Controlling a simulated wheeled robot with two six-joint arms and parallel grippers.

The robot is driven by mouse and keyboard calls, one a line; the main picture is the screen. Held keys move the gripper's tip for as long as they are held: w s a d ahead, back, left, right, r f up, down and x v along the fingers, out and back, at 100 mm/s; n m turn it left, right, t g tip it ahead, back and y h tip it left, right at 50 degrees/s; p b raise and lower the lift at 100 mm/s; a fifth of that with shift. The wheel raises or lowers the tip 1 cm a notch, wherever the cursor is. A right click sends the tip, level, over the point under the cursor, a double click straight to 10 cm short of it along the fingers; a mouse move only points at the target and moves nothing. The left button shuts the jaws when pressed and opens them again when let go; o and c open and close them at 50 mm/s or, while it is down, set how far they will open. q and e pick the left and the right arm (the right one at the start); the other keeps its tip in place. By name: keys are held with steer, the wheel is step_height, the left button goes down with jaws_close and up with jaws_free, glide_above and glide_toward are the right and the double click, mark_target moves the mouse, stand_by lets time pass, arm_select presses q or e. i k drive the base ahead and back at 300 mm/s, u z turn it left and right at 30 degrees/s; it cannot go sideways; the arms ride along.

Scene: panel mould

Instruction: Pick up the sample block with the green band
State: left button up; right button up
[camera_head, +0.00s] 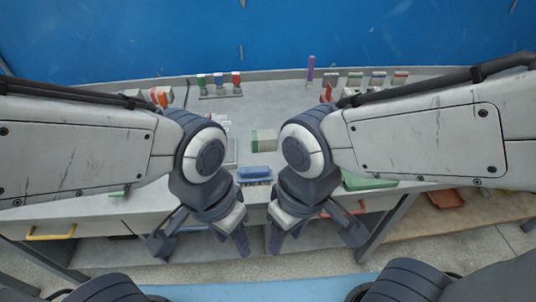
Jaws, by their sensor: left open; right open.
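A pale block with a green part at its left end (264,140) lies on the grey bench top (285,104), between my two arms. It looks like the block with the green band, though the band is small here. Smaller pale blocks with coloured bands stand in a row at the back right, including one with an orange band (400,77). My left gripper (200,242) and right gripper (313,238) hang in front of the bench's near edge. Both are open and empty, well short of the block.
A blue brush-like item (256,173) lies near the front edge. A rack with green, blue and red-topped items (219,84) stands at the back left. A purple upright piece (311,68) stands at the back. A green item (368,182) is partly hidden by my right arm.

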mark_target(265, 140)
steer(key=z, duration=0.6)
steer(key=i, duration=0.6)
steer(key=u, duration=1.75)
